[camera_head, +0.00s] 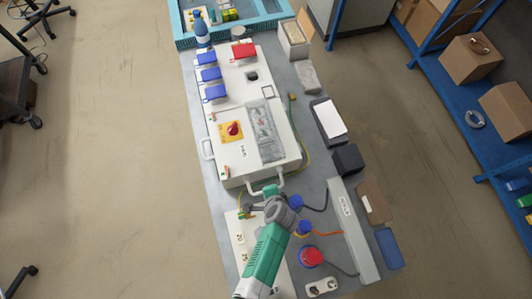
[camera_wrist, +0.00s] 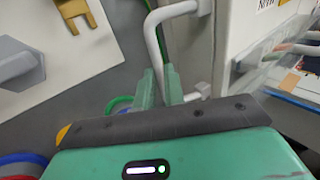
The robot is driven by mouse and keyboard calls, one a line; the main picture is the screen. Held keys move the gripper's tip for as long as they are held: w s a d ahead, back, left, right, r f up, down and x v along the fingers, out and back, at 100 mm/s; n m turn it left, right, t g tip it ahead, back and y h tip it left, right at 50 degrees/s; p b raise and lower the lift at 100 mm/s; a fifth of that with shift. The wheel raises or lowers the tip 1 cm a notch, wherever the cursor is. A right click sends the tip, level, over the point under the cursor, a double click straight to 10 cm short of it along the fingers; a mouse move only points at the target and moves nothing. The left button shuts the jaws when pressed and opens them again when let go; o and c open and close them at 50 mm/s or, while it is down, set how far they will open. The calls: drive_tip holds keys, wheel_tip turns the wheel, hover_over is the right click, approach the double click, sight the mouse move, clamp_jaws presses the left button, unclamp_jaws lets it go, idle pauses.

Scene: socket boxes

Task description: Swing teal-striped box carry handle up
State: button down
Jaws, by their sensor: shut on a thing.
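The white socket box (camera_head: 258,160) lies on the grey bench, with a red knob on a yellow plate and a clear cover on top. I cannot make out a teal stripe on it. A white carry handle (camera_head: 281,181) stands out from its near end. My gripper (camera_head: 270,190) is at this handle, with its green fingers shut on the bar. In the wrist view the handle (camera_wrist: 153,40) bends down between the fingertips (camera_wrist: 160,80), beside the box's wall (camera_wrist: 228,35). The gripped part is mostly hidden by the fingers.
Another white handle (camera_head: 207,149) is on the box's left side. A white panel (camera_wrist: 95,25) lies near my gripper. Blue plugs (camera_head: 305,228), a red plug (camera_head: 311,257) and cables lie to the right. A long grey trunking (camera_head: 352,230) runs along the bench's right side.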

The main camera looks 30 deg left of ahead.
drive_tip(key=shift+r, duration=0.3)
drive_tip(key=shift+s+d+r+p, duration=0.1)
drive_tip(key=shift+r+p, duration=0.85)
drive_tip(key=shift+p, duration=0.1)
drive_tip(key=c, duration=1.7)
unclamp_jaws()
drive_tip(key=shift+r+p, duration=1.8)
drive_tip(key=shift+r, duration=2.2)
